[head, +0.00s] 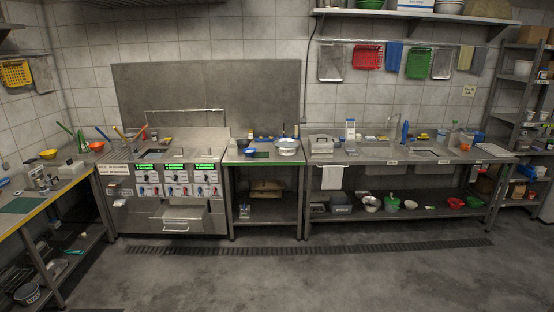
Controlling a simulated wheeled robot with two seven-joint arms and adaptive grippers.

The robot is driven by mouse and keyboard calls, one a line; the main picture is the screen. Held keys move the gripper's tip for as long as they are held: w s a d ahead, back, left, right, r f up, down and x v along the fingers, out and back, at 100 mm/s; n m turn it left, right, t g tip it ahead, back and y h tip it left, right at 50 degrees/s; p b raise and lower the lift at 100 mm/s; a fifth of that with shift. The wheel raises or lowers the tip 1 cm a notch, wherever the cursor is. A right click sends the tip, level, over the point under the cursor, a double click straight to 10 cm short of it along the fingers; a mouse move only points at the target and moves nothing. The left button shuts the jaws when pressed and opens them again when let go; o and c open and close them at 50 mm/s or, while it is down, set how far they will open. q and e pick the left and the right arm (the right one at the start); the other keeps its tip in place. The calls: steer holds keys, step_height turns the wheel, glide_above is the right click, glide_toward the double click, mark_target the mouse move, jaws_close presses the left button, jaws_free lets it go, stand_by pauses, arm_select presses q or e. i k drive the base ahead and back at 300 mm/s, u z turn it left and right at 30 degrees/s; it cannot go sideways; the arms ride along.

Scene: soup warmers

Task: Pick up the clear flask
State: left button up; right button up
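I cannot make out a clear flask with certainty at this distance. A small upright pale bottle with a blue top (350,131) stands at the back of the long steel counter, right of the middle. Another small pale, partly see-through container (453,135) stands near that counter's right end. Both are too small to tell whether they are clear. Neither of my grippers is in view.
A fryer-like steel unit (170,190) with green displays stands left of centre. A narrow steel table (264,163) adjoins it. A side counter (40,205) runs along the left, shelves (510,117) stand at right. The grey floor (300,275) in front is clear.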

mark_target(231, 144)
steer(key=u, duration=0.3)
steer(key=i, duration=2)
steer(key=u, duration=0.15)
steer(key=i, duration=3.3)
steer(key=z, duration=0.2)
